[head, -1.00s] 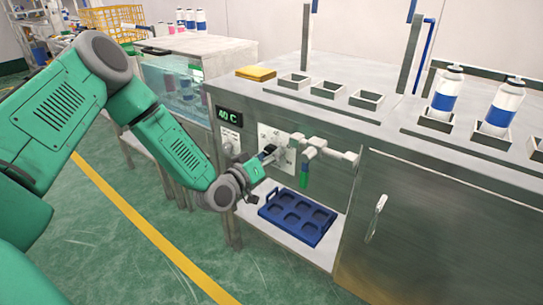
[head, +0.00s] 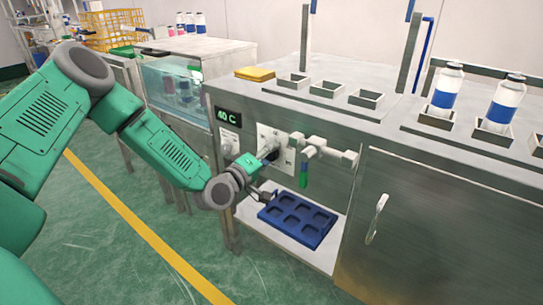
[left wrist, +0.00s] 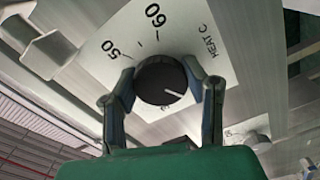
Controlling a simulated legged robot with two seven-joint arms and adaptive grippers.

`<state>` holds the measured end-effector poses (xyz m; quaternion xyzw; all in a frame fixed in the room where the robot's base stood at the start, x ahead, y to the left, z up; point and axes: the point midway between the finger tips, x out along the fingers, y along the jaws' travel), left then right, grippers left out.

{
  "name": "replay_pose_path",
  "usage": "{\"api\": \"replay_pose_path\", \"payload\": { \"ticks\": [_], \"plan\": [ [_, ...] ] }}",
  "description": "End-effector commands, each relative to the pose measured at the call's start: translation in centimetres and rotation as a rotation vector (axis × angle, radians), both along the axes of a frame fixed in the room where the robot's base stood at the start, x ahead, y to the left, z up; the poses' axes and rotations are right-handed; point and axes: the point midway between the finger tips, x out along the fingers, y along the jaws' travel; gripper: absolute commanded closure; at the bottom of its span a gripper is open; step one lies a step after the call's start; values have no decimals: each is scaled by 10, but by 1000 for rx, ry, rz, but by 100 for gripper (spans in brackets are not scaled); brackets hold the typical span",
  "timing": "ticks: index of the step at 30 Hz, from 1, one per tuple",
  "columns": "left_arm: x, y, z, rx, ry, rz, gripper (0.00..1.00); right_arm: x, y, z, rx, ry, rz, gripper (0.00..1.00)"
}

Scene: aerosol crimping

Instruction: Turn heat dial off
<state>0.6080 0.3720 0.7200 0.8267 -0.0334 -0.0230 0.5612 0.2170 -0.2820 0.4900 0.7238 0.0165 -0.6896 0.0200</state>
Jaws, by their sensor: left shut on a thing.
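The heat dial (left wrist: 158,80) is a round black knob with a white pointer mark on a pale scale plate (left wrist: 104,45). In the left wrist view the plate reads 50, 60 and HEAT C. The pointer is towards the lower right, away from the 50 and 60. My left gripper (left wrist: 160,72) is shut on the dial, one finger on each side of it. In the head view my left gripper (head: 268,156) is at the plate on the cabinet front and mostly hides the dial. A display (head: 229,117) above it reads 40 C. My right gripper is out of view.
A white valve (head: 318,148) with a green-ended part (head: 304,175) sits right of the dial. A blue tray (head: 298,219) lies on the shelf below. Bottles (head: 447,90) stand in holders on the cabinet top. A glass-sided tank (head: 180,85) is at the left.

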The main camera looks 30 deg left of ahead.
Motion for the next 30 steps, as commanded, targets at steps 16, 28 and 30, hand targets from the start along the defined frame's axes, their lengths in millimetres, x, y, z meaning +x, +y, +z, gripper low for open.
{"api": "replay_pose_path", "payload": {
  "ticks": [16, 28, 30],
  "plan": [
    [1, 6, 2, -18, -5, 16, 54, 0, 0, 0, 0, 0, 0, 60],
    [-2, 2, 0, -17, 2, 7, 39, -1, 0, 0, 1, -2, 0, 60],
    [-7, 3, -1, -17, 3, 6, 39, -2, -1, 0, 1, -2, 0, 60]
  ]
}}
